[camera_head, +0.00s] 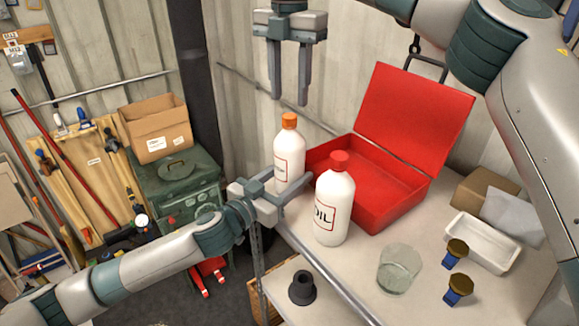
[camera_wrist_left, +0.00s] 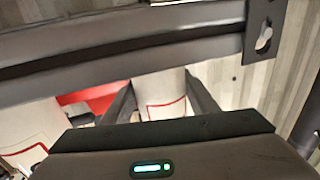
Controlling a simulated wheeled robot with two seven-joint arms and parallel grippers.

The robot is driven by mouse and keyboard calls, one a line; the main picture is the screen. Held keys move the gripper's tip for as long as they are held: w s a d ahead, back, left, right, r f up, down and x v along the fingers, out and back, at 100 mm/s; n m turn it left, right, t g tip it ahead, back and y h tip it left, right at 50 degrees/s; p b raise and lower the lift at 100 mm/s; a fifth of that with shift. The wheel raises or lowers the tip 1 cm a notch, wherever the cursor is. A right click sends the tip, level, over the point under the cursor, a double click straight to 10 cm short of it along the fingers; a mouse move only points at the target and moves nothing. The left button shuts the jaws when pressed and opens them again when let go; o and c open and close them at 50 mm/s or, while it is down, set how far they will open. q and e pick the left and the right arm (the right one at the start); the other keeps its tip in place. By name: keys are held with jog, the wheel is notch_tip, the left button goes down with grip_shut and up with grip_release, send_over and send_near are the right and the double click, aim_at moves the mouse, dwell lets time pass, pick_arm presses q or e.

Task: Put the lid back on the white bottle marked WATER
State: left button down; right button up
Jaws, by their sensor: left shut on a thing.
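A white bottle (camera_head: 288,164) with a red-edged label stands upright at the table's back left edge. Its label's wording cannot be read from here. An orange lid (camera_head: 289,120) sits on top of its neck; I cannot tell how tightly. My left gripper (camera_head: 284,192) is shut on this bottle's lower body, which also shows between the fingers in the left wrist view (camera_wrist_left: 161,88). My right gripper (camera_head: 289,100) hangs fingers-down just above the orange lid, open and empty, with a small gap between its tips and the lid.
A white OIL bottle (camera_head: 333,203) with a red cap stands close, front right of my left gripper. An open red toolbox (camera_head: 385,215) is behind it. A glass (camera_head: 399,268), a white tray (camera_head: 482,243), two blue-and-brown items and a dark funnel-like piece (camera_head: 302,288) stand around.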

aim_at(290, 115)
jog(key=n, duration=0.5)
jog(key=shift+r+n, duration=0.3)
jog(key=shift+r, duration=0.05)
jog(key=n, duration=0.2)
jog(key=r+n, duration=0.1)
jog(key=n, duration=0.2)
jog(key=shift+n, duration=0.3)
jog(key=n, duration=0.5)
jog(key=shift+r+n, duration=0.3)
jog(key=n, duration=0.5)
jog(key=shift+r+n, duration=0.3)
jog(key=shift+r, duration=0.1)
jog(key=shift+f, duration=0.1)
jog(key=shift+f, duration=3.9)
